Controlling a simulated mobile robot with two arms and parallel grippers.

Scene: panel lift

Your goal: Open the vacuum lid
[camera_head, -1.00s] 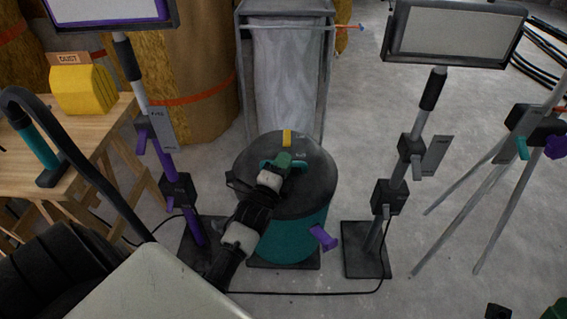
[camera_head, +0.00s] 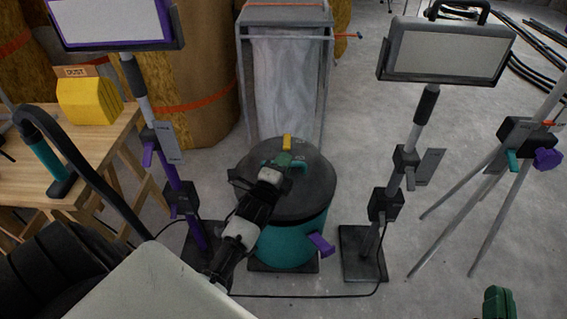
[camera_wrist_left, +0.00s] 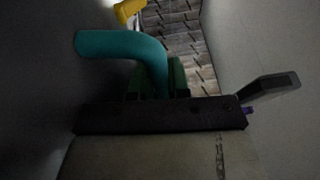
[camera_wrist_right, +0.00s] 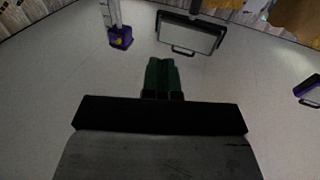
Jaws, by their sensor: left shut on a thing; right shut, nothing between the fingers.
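The vacuum (camera_head: 290,240) is a teal drum with a round dark lid (camera_head: 305,195). A teal handle (camera_head: 299,162) stands on the lid; it also shows in the left wrist view (camera_wrist_left: 120,44). My left gripper (camera_head: 284,160) is shut on this handle, its green fingers (camera_wrist_left: 172,80) around the bar. A yellow latch (camera_head: 287,142) is at the lid's back edge and a purple latch (camera_head: 320,245) juts from the drum's front right. The lid looks seated on the drum; I see no clear gap. My right gripper (camera_head: 498,296) is shut and empty at the lower right, away from the vacuum.
Lamp stands flank the vacuum, a purple one (camera_head: 178,190) left and a grey one (camera_head: 396,185) right. A wooden table (camera_head: 100,155) with a yellow dust box (camera_head: 88,98) stands left. A tripod (camera_head: 490,200) is at right. A cable crosses the floor in front.

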